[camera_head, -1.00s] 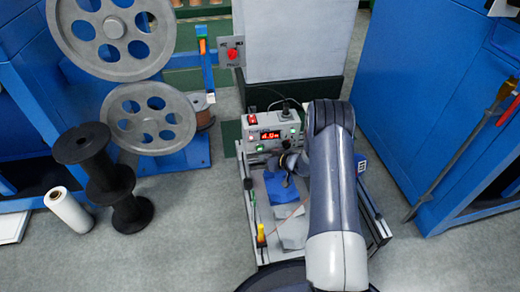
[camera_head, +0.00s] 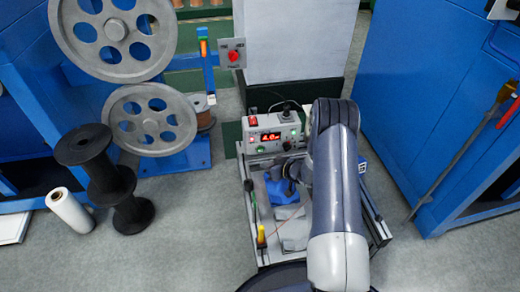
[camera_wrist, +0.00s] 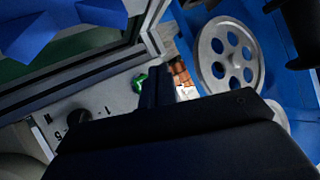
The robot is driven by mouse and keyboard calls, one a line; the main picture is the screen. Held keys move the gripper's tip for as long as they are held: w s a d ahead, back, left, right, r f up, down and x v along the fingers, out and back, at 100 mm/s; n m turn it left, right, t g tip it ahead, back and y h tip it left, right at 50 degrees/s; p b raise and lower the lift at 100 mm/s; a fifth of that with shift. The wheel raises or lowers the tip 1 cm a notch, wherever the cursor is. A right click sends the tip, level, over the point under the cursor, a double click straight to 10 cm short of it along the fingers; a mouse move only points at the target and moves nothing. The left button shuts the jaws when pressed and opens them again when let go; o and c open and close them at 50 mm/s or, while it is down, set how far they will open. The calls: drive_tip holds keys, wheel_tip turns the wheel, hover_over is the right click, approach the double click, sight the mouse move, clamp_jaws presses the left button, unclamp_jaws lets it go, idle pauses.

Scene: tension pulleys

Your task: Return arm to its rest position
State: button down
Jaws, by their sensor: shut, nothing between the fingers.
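My arm (camera_head: 336,190) is folded over the right side of the small cart in the head view. My gripper (camera_head: 286,172) hangs over the cart tray, partly hidden by my own arm. In the wrist view my gripper (camera_wrist: 160,88) is a dark shape filling the lower middle, with its fingers shut and nothing seen between them. A blue cloth (camera_head: 280,190) and a grey cloth (camera_head: 293,230) lie in the tray below the gripper. A grey control box (camera_head: 272,136) with a red lit display stands at the cart's back edge.
Two large grey pulleys (camera_head: 112,32) stand at the left. Black spools (camera_head: 84,146) and a white roll (camera_head: 70,211) stand on the floor. Blue cabinets (camera_head: 425,105) rise close to the right. The grey floor (camera_head: 195,235) left of the cart is clear.

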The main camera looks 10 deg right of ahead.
drive_tip(key=shift+w, duration=0.1)
drive_tip(key=shift+w, duration=0.7)
drive_tip(key=shift+w+f+b, duration=0.25)
drive_tip(key=shift+b, duration=0.5)
drive_tip(key=s+p, duration=0.1)
drive_tip(key=s, duration=0.5)
drive_tip(key=shift+r, duration=0.25)
drive_tip(key=shift+w, duration=0.1)
